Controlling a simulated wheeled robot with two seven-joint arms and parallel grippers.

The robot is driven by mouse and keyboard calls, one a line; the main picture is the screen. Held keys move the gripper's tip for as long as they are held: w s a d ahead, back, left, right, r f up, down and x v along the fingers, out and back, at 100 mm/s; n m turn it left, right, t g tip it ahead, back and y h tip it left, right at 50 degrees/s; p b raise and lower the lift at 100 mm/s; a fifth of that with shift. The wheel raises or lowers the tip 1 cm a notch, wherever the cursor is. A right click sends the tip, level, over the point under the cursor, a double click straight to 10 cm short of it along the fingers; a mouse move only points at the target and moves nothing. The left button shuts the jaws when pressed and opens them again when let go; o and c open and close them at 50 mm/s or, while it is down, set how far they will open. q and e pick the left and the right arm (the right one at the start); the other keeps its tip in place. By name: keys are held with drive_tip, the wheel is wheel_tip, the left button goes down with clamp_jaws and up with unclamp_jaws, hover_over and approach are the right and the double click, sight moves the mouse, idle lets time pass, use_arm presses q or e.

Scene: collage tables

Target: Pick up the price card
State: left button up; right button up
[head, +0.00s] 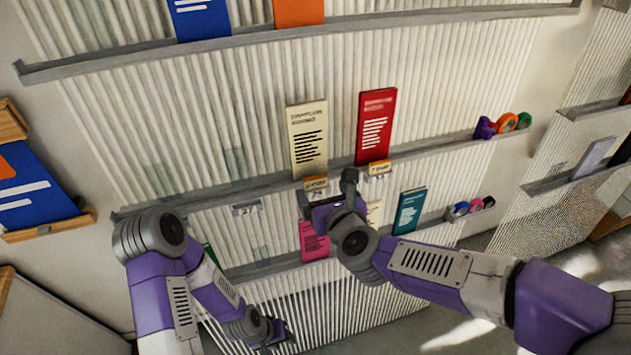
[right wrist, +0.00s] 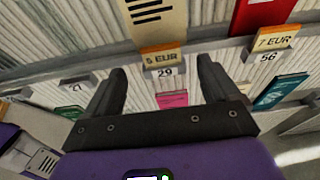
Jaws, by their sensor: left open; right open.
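An orange-topped price card (right wrist: 163,57) reading 5 EUR sits in a clip marked 29 on the shelf edge; in the head view it (head: 315,183) is below a cream brochure. A second price card (right wrist: 275,41) reading 7 EUR sits at clip 56; in the head view it (head: 379,168) is below a red brochure. My right gripper (right wrist: 162,80) is open and empty, with the 5 EUR card ahead between its fingers, apart from them. In the head view the right gripper (head: 328,189) is just in front of that card. My left gripper (head: 277,334) is low, away from the cards.
The cream brochure (head: 308,138) and red brochure (head: 375,127) stand on the middle shelf (head: 215,188). Tape rolls (head: 506,122) lie at its right end. An empty-looking clip (right wrist: 76,80) marked 27 is to the left. Pink (head: 314,243) and teal (head: 409,211) brochures stand below.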

sight(316, 181)
drive_tip(key=shift+p+x, duration=0.4)
drive_tip(key=shift+x, duration=2.3)
drive_tip(key=shift+d, duration=0.1)
drive_tip(key=c, duration=1.1)
